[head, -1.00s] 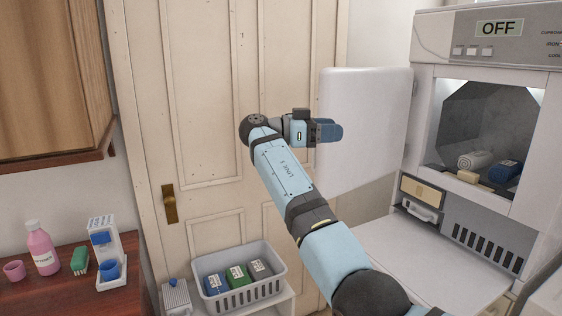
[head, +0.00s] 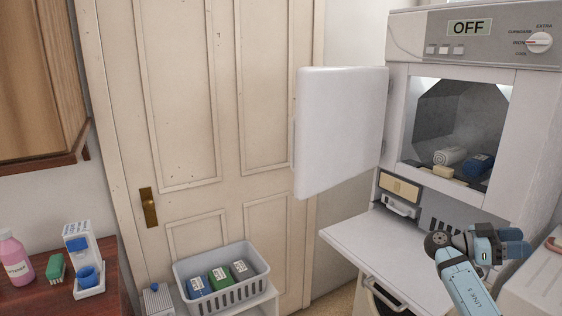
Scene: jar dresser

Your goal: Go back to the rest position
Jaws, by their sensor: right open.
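My right gripper (head: 515,244) is at the lower right of the head view, in front of the dryer's (head: 456,47) lower right part. It is open, and I see nothing held in it. My left gripper is not in view. The dryer's white door (head: 340,130) stands open to the left. Inside the lit drum lie a rolled white towel (head: 450,156), a blue bundle (head: 479,164) and a small beige block (head: 443,172). The dryer display reads OFF.
A grey basket (head: 228,294) with blue, green and grey packs stands on a low white shelf. A white surface (head: 375,245) juts out below the dryer.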

